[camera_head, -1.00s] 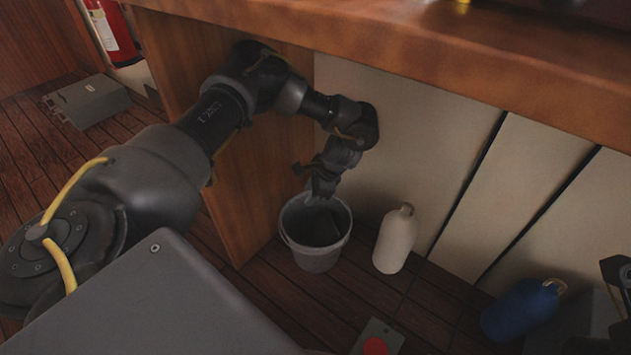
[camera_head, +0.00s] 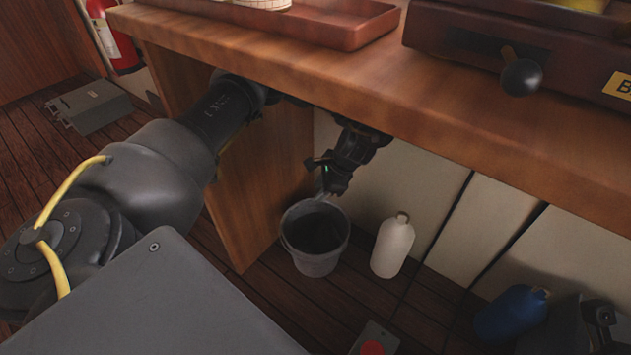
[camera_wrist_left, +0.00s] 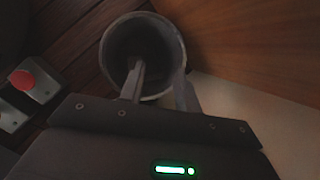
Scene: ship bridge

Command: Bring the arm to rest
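My left arm reaches in from the left, with its forearm partly hidden under the counter edge. My left gripper (camera_head: 325,192) is above the rim of a grey bucket (camera_head: 316,262) on the floor. In the left wrist view, the gripper's two fingers (camera_wrist_left: 160,85) stand apart with nothing visible between them, and the bucket (camera_wrist_left: 108,62) lies beyond them. The bucket's inside is dark, so its contents are unclear. A dark part that looks like my right gripper (camera_head: 603,325) shows at the lower right edge; its fingers cannot be made out.
A wooden counter (camera_head: 360,85) overhangs the arm, with a red-brown tray (camera_head: 330,30) on top. A wooden side panel (camera_head: 240,205) stands left of the bucket. A white bottle (camera_head: 392,248), a blue bottle (camera_head: 510,312) and a red-button box (camera_head: 374,342) are on the floor nearby.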

